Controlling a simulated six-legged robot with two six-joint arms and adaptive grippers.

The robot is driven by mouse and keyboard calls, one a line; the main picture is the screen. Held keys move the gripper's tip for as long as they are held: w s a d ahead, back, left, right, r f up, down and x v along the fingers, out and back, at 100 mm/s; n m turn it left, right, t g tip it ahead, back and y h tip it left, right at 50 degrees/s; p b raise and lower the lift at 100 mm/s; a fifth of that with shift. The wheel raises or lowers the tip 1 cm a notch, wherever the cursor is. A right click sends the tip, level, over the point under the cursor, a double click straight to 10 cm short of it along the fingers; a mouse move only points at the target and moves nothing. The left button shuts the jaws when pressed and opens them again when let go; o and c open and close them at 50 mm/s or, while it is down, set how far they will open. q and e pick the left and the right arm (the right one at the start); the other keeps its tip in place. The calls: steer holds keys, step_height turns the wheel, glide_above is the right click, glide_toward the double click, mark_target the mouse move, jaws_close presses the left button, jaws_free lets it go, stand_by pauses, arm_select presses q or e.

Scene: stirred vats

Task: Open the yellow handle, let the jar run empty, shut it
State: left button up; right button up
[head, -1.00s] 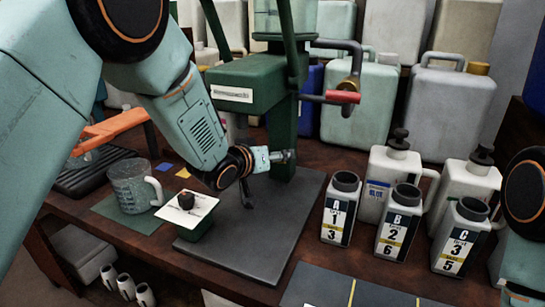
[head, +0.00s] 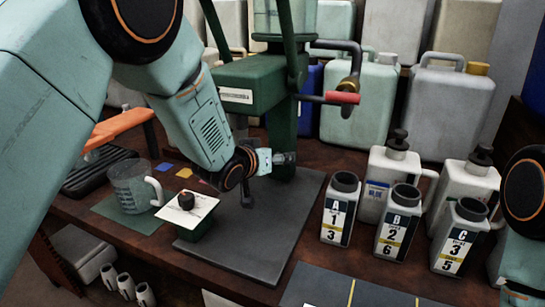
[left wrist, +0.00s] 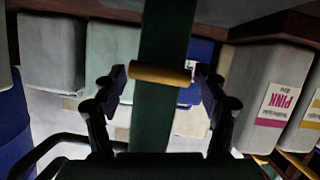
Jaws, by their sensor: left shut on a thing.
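The yellow handle (left wrist: 160,75) is a short bar lying crosswise between my left gripper's fingertips in the left wrist view. My left gripper (left wrist: 160,78) is shut on it, in front of a dark green post. In the head view my left gripper (head: 287,159) is beside the green stand's post (head: 284,140), under its green block (head: 245,88), and the yellow handle cannot be made out. A pale green vessel (head: 292,18) on top of the stand is cut off by the picture's edge. Its contents are hidden. My right gripper is out of view.
A red-handled lever (head: 342,98) sticks out right of the stand. A grey measuring cup (head: 131,188) and a small box with a black knob (head: 188,220) stand to the left. Several labelled bottles (head: 340,208) stand right. The dark mat (head: 270,235) is mostly clear.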

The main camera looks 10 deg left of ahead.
arm_select(q)
steer(key=o, duration=1.1)
steer(key=shift+o, duration=0.2)
steer(key=shift+s+a+r, duration=0.1)
steer(key=v, duration=1.1)
steer(key=shift+s+r, duration=0.2)
steer(key=shift+s, duration=0.1)
steer(key=x, duration=1.2)
steer(key=shift+f, duration=0.15)
